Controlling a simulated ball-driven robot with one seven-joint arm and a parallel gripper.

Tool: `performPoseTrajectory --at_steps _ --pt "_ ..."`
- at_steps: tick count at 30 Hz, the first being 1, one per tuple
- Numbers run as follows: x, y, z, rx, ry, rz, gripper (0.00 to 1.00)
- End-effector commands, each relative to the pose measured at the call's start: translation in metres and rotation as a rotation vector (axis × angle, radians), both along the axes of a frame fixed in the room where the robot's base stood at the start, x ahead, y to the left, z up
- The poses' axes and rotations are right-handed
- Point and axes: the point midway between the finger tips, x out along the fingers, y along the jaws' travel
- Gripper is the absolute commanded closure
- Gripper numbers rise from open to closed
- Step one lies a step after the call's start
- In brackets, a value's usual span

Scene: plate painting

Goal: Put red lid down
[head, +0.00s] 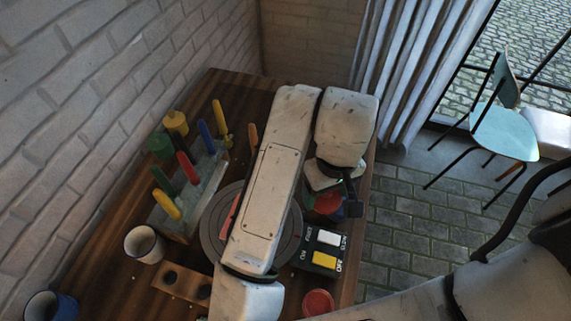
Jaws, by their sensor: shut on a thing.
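My gripper (336,186) is at the right side of the table, its fingers partly hidden by my wrist. It is shut on a red round thing (327,204), which looks like the red lid. I cannot tell whether it touches anything beneath. A second red round thing (318,303) sits at the table's front right; I cannot tell whether it is a pot or a lid. A blue thing shows just right of the gripper, and a bit of green shows to its left.
A black button box (321,250) with white and yellow buttons lies in front of the gripper. My arm covers much of the grey round turntable (208,222). A brush rack (205,192), a white cup (144,244) and green and yellow jars (160,145) stand at left.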

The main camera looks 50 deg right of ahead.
Motion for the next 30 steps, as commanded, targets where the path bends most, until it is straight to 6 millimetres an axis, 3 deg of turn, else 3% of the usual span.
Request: performPoseTrajectory --at_steps 5,14,19,30 --pt "0.015 -0.015 -0.009 -0.001 0.003 -0.004 0.56" --pt "0.066 -0.058 -0.041 -0.002 0.005 -0.003 0.56" --pt "0.087 -0.072 -0.069 0.002 0.003 -0.003 0.56" --pt "0.108 -0.088 -0.101 0.002 0.000 -0.004 0.56"
